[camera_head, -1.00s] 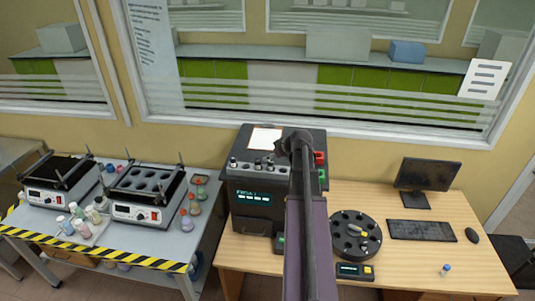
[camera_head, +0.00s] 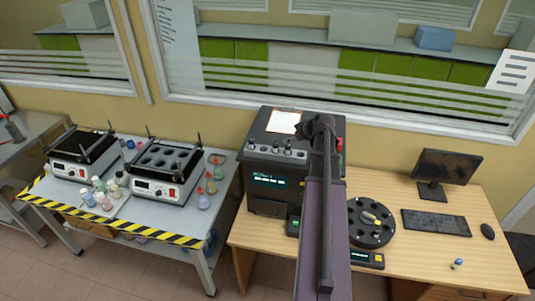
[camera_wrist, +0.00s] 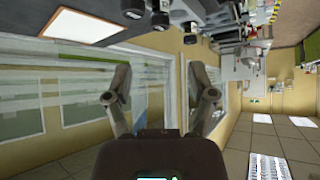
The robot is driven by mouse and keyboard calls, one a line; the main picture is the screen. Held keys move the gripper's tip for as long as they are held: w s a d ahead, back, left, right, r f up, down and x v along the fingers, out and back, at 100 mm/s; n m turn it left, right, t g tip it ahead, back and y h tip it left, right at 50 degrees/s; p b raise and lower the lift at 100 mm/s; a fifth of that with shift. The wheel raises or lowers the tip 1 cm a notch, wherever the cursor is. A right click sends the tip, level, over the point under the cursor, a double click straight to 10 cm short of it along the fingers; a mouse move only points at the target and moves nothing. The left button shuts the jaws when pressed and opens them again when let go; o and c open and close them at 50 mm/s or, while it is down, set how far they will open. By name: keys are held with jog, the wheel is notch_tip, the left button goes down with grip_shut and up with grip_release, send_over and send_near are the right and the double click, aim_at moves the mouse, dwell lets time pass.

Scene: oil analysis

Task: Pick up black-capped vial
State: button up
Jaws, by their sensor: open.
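Several small vials or bottles stand on a light tray (camera_head: 122,212) at the front of the left bench. One bottle (camera_head: 120,178) there seems to have a dark cap, but it is too small to be sure. A small vial with a blue top (camera_head: 456,264) is on the wooden desk at the right. I cannot clearly pick out a black-capped vial. My gripper (camera_wrist: 162,92) is open and empty in the wrist view, in the air with nothing between its fingers. In the head view my arm hides most of it, in front of the dark machine.
The dark machine (camera_head: 270,205) has several dark knob-like pieces on top. A round black carousel (camera_head: 370,238), keyboard (camera_head: 436,222) and monitor (camera_head: 446,170) are on the desk. Two heater units (camera_head: 160,190) (camera_head: 75,170) with upright rods stand on the striped-edge bench. Tiled floor lies in front.

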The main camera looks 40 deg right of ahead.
jog(key=shift+a, duration=0.1)
jog(key=w+a+f+g+y, duration=0.1)
jog(key=a+f+g, duration=0.1)
jog(key=a, duration=1)
jog(key=a+f+g+y, duration=0.1)
jog(key=a+f+g, duration=0.1)
jog(key=a, duration=0.9)
jog(key=s+a+g+h, duration=0.1)
jog(key=s+a, duration=0.2)
jog(key=a, duration=0.4)
jog(key=s+a+f+m+g+h, duration=0.1)
jog(key=s+a+g, duration=0.1)
jog(key=a, duration=0.5)
jog(key=s+a+g+h, duration=0.1)
jog(key=s+a+g, duration=0.1)
jog(key=s+a, duration=0.2)
jog(key=shift+s+a+f, duration=0.25)
jog(key=shift+a, duration=1.25)
notch_tip(320, 180, down, 19)
jog(key=b, duration=1.8)
jog(key=shift+r+b, duration=0.2)
jog(key=shift+b, duration=0.1)
